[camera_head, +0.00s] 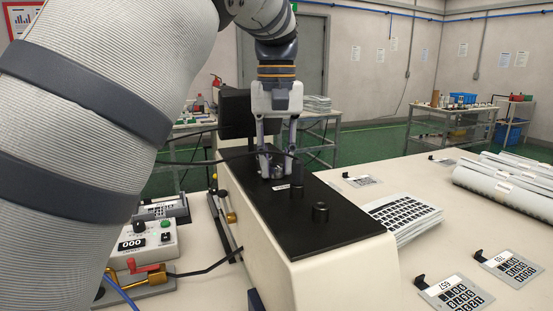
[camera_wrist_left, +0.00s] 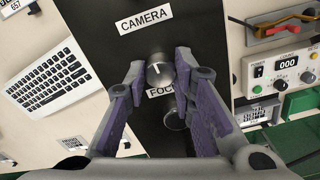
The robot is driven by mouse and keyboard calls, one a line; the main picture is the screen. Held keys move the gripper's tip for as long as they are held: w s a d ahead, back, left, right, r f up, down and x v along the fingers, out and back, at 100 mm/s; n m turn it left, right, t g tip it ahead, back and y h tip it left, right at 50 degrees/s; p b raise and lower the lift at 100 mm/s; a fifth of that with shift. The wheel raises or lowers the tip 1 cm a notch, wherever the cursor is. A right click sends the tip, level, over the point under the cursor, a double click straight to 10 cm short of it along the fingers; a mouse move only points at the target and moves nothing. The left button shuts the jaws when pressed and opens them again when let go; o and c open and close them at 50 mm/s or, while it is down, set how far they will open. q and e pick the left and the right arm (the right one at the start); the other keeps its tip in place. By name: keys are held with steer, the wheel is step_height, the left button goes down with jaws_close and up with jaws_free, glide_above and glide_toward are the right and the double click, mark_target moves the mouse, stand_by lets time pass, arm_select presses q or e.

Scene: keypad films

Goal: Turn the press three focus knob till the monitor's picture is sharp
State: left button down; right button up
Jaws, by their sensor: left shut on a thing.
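My left gripper (camera_head: 278,172) reaches down onto the black top of the press (camera_head: 300,225), a long cream-sided body. In the left wrist view its two purple-padded fingers (camera_wrist_left: 160,72) are shut on a round silver-grey knob (camera_wrist_left: 160,68) with a pointer mark. A label partly covered by the fingers reads "FOC" (camera_wrist_left: 159,91). A "CAMERA" label (camera_wrist_left: 144,19) lies beyond the knob. Another round knob (camera_wrist_left: 175,120) is partly hidden by the right finger. A dark box (camera_head: 236,112), perhaps the monitor, stands behind the press; no picture is visible on it. My right gripper is not in view.
A control box showing 000 (camera_head: 133,244) and a red-handled brass clamp (camera_head: 143,274) stand left of the press. A stack of keypad sheets (camera_head: 402,215), film rolls (camera_head: 505,180) and keypad cards (camera_head: 455,291) lie to the right. Black cables run beside the gripper.

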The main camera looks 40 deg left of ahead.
mark_target(277, 165)
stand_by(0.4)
arm_select(q)
steer(key=c, duration=1.3)
jaws_free()
steer(key=shift+c, duration=0.2)
steer(key=shift+r, duration=0.1)
step_height(277, 165, up, 12)
